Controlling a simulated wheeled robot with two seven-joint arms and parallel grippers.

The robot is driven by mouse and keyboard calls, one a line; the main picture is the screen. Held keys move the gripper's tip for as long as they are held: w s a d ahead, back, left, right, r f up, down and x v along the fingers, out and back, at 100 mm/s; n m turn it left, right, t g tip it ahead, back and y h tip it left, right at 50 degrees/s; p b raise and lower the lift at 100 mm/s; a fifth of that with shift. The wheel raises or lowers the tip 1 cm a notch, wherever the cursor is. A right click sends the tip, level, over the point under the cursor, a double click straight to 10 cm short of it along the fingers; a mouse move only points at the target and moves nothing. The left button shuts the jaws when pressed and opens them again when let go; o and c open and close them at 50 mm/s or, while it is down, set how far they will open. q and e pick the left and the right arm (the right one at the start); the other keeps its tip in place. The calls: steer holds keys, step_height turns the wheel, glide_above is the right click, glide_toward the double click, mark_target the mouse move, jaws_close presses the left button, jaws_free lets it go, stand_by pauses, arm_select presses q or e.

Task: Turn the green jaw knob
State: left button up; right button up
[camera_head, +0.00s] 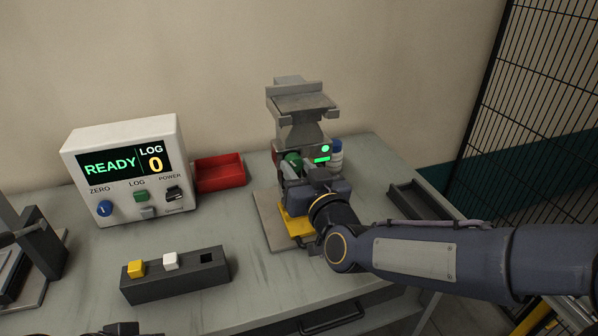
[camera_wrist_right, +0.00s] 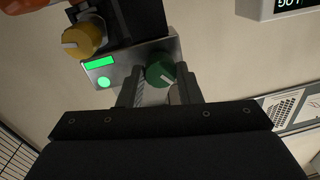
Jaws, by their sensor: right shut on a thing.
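The tyre clamp (camera_head: 303,105) is a grey metal stand at the back of the bench, with a green-lit panel (camera_head: 322,154) on its front. The green jaw knob (camera_head: 292,158) shows at the left of that panel, partly hidden by my right gripper (camera_head: 298,172). In the right wrist view the round green knob (camera_wrist_right: 160,70) has a pale pointer mark and sits between the fingertips of my right gripper (camera_wrist_right: 158,88), which is shut on it. A yellow knob (camera_wrist_right: 82,40) shows beside the panel in that view. My left gripper is not in view.
A white box (camera_head: 125,165) reading READY and LOG 0 stands at left, by a red tray (camera_head: 219,172). A dark block (camera_head: 178,278) with yellow and white cubes lies in front. A dark tray (camera_head: 418,200) is at right, before a black mesh fence (camera_head: 530,80).

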steer(key=o, duration=1)
steer(key=v, duration=0.8)
steer(key=s+d+f+m+g+h+p, duration=0.1)
steer(key=s+d+f+g, duration=0.2)
steer(key=s+d, duration=0.2)
steer(key=s+d+f+m+g+h+p, duration=0.1)
steer(key=s+d+f+m+g, duration=0.1)
steer(key=s+d, duration=0.4)
steer(key=s+d+f+m+g+h+p, duration=0.1)
steer(key=s+d+f+g, duration=0.3)
steer(key=s, duration=0.6)
steer(key=shift+d+f+m+g+p, duration=0.15)
steer(key=shift+d+g+p, duration=0.15)
steer(key=shift+d+g, duration=0.25)
steer(key=shift+d+f+m+g+p, duration=0.15)
steer(key=shift+d+g+p, duration=0.15)
steer(key=shift+d+g, duration=0.2)
